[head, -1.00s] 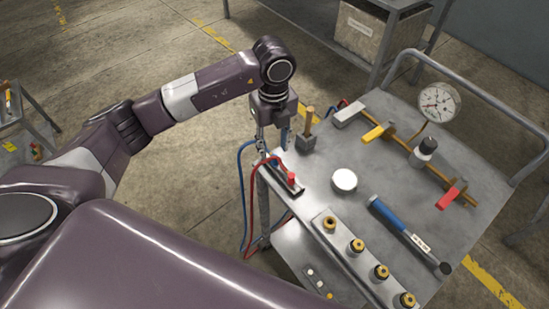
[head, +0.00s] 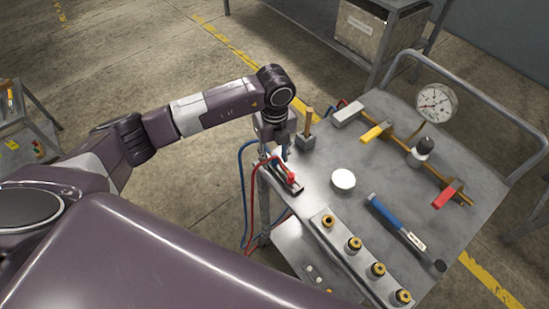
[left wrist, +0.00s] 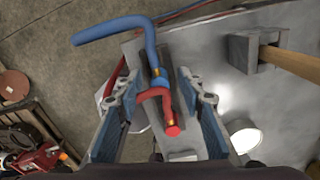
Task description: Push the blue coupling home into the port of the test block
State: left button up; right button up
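My left gripper (head: 276,152) points down over the left corner of the cart top. In the left wrist view its fingers (left wrist: 160,118) are wide apart, with nothing clamped. The blue coupling (left wrist: 158,80), with a brass ring and blue hose, lies between or just beyond the fingertips. The red coupling (left wrist: 173,128) sits beside it, nearer the camera; it also shows in the head view (head: 291,177) on a dark holder (head: 291,188). The blue coupling is mostly hidden by the gripper in the head view. The test block (head: 341,237) bears several brass ports along the front edge. My right gripper is not in view.
A wooden-handled tool (head: 306,141) stands close behind the gripper. A white round cap (head: 343,179) and a blue-handled tool (head: 395,220) lie on the cart top (head: 345,150). A gauge (head: 436,103) and a pipe with coloured levers are farther back.

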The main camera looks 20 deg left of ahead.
aim_at(275, 156)
pick_arm(q)
jog(key=shift+c, duration=0.3)
grip_shut()
jog(key=shift+r, duration=0.15)
notch_tip(275, 156, up, 20)
jog(key=b, duration=0.2)
jog(key=shift+b, duration=0.3)
dwell(0.4)
